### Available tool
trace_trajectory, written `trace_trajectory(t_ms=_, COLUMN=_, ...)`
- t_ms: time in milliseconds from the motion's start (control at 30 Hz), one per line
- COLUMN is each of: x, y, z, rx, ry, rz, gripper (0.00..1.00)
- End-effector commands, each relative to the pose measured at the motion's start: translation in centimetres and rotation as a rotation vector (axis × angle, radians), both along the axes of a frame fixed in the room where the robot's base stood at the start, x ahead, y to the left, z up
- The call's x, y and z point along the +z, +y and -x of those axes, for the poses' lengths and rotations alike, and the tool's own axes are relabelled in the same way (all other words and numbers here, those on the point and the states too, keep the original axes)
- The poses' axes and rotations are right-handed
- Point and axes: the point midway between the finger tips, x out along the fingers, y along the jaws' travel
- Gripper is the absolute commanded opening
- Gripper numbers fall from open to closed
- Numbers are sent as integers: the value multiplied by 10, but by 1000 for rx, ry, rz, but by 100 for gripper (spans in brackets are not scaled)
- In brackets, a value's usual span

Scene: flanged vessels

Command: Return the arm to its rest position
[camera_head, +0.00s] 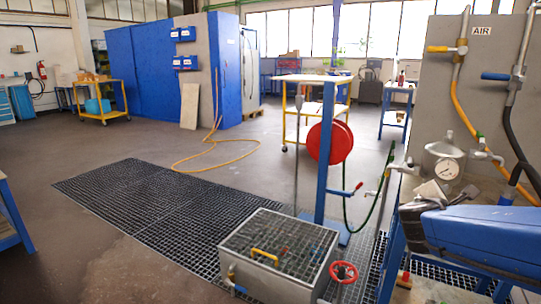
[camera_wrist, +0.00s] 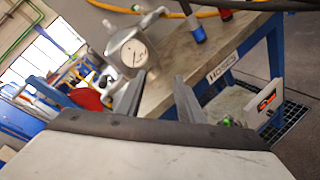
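My gripper (camera_head: 447,192) is at the right in the head view, at the end of my blue arm. In the wrist view, its two dark fingers (camera_wrist: 158,88) stand apart with nothing between them, so it is open and empty. A metal vessel with a round white pressure gauge (camera_head: 445,164) stands behind the gripper in the head view. The same vessel and gauge show in the wrist view (camera_wrist: 133,52), beyond the fingers and apart from them. My arm hides part of the bench below.
A grey panel (camera_head: 500,75) with yellow and black hoses stands behind the vessel. A grated metal box (camera_head: 280,245) with a red handwheel (camera_head: 343,272) sits on the floor. A red hose reel (camera_head: 330,142) is on a blue post.

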Motion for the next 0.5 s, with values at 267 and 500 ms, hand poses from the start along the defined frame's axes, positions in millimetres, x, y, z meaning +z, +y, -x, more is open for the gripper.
trace_trajectory(t_ms=267, x=-41, y=-4, z=75, rx=-258, ry=-143, rz=-430, gripper=35)
trace_trajectory(t_ms=500, x=-83, y=24, z=130, rx=-472, ry=-242, rz=-809, gripper=35)
